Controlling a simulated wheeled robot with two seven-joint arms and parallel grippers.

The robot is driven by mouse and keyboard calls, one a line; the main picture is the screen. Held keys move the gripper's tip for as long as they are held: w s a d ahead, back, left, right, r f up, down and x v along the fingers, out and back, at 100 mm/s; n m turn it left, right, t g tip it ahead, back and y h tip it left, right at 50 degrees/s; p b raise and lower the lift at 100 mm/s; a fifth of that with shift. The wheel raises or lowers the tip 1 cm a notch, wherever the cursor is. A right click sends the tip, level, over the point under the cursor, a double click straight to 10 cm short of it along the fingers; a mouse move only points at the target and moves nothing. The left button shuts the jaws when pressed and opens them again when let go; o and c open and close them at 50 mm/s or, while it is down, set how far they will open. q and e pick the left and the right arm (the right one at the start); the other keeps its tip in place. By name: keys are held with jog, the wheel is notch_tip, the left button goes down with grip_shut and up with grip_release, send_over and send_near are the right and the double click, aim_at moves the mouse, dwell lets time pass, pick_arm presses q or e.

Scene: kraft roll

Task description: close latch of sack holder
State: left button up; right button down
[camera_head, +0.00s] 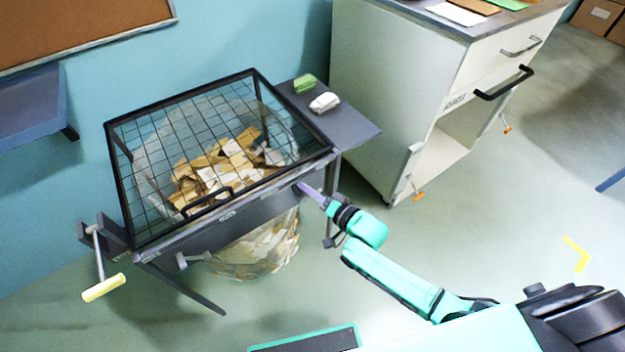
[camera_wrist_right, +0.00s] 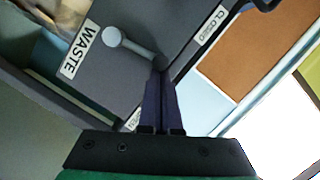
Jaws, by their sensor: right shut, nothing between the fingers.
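The sack holder (camera_head: 325,150) is a dark frame with a mesh lid lying over a clear sack of paper scraps (camera_head: 262,250). In the right wrist view, its front panel (camera_wrist_right: 110,75) carries a grey latch lever with a round knob (camera_wrist_right: 113,38). The lever points left from its pivot, toward the WASTE label (camera_wrist_right: 80,50); the CLOSED label (camera_wrist_right: 207,25) is off to the right. My right gripper (camera_head: 303,187) is at the holder's front right corner. Its purple fingers (camera_wrist_right: 161,75) are shut and empty, tips at the lever's pivot end; contact is unclear. My left gripper is out of view.
A crank with a yellow grip (camera_head: 103,288) sticks out at the holder's left. A side shelf (camera_head: 350,125) bears a green block (camera_head: 304,84) and a white item (camera_head: 324,102). A white cabinet (camera_head: 395,80) stands right of it. Floor right of my arm is mostly clear.

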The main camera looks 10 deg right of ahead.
jog(key=shift+s+a+r+n+h+p, duration=0.15)
jog(key=shift+s+a+n+h+p, duration=0.15)
jog(key=shift+a+n+p, duration=0.4)
jog(key=shift+s+a+f+n+h, duration=0.2)
jog(key=shift+a+n+h, duration=0.25)
jog(key=shift+n, duration=0.45)
jog(key=shift+s+a+f+y+p, duration=0.15)
jog(key=shift+a+y+p, duration=0.1)
jog(key=shift+a+p, duration=0.15)
